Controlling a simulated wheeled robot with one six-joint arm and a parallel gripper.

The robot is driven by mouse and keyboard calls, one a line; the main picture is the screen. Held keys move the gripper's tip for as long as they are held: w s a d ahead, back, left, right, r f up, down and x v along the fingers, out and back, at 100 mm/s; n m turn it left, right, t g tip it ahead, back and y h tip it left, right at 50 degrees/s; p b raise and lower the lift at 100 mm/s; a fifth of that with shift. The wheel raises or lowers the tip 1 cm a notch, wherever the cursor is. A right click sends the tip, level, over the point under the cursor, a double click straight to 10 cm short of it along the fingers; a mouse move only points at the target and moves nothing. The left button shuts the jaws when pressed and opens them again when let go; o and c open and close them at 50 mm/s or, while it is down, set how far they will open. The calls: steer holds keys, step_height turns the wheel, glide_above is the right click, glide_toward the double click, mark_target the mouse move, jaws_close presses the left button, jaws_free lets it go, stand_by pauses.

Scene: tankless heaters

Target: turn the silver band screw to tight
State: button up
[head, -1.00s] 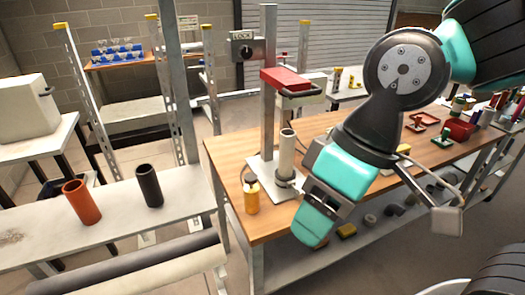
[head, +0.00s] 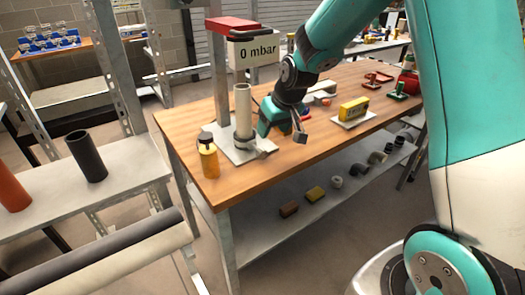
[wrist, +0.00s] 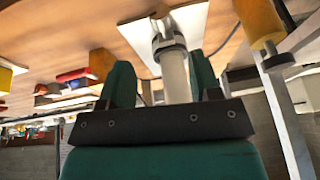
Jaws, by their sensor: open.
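An upright cream pipe (head: 243,105) stands on a white base plate (head: 228,153) near the table's left end. A silver band (head: 243,137) wraps the pipe's foot; its screw is too small to make out. My gripper (head: 265,128) is just right of the pipe with teal fingers pointing down-left. In the wrist view, the pipe (wrist: 175,80) shows between the two spread fingers of my gripper (wrist: 163,75), with the band (wrist: 168,42) beyond them. The gripper is open and holds nothing. I cannot tell whether a finger touches the pipe.
An orange bottle (head: 209,162) stands left of the plate. A red-topped post (head: 220,80) rises behind the pipe, beside a display (head: 253,50) reading "0 mbar". The table's front is clear.

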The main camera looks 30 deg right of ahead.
mark_target(263, 150)
steer(key=x, duration=1.1)
steer(key=shift+p, duration=0.4)
steer(key=c, duration=0.9)
